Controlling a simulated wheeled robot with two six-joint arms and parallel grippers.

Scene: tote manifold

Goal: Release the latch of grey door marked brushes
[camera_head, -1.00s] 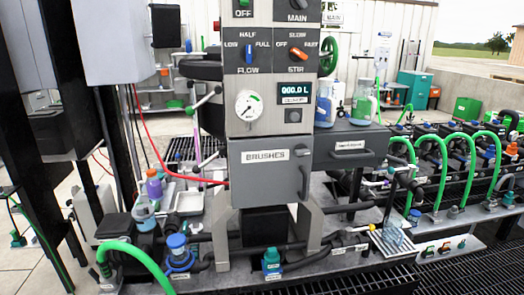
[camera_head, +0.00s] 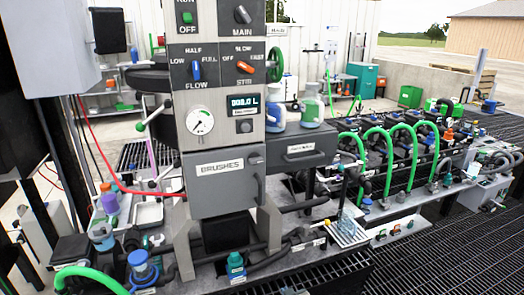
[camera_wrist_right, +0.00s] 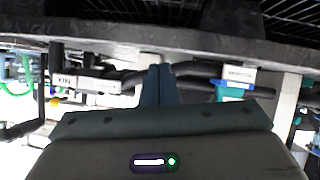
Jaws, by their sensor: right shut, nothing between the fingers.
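The grey door (camera_head: 226,190) marked BRUSHES is on the front of the grey panel column in the head view. It looks shut. A dark round knob (camera_head: 256,158) sits at its upper right corner, above a vertical grey handle (camera_head: 260,184). I cannot tell how the latch stands. My right gripper (camera_wrist_right: 160,72) shows in the wrist view with its two dark blue fingers together and nothing between them. It is apart from the door, which is not visible in that view. I cannot make out my right gripper clearly in the head view. My left gripper is not in view.
A grey drawer (camera_head: 303,152) with bottles on top is right of the door. A teal valve (camera_head: 236,265) stands below, also in the wrist view (camera_wrist_right: 230,92). Green hoses (camera_head: 400,150) arch at right. A red cable (camera_head: 125,180) runs left. Dark floor grating lies in front.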

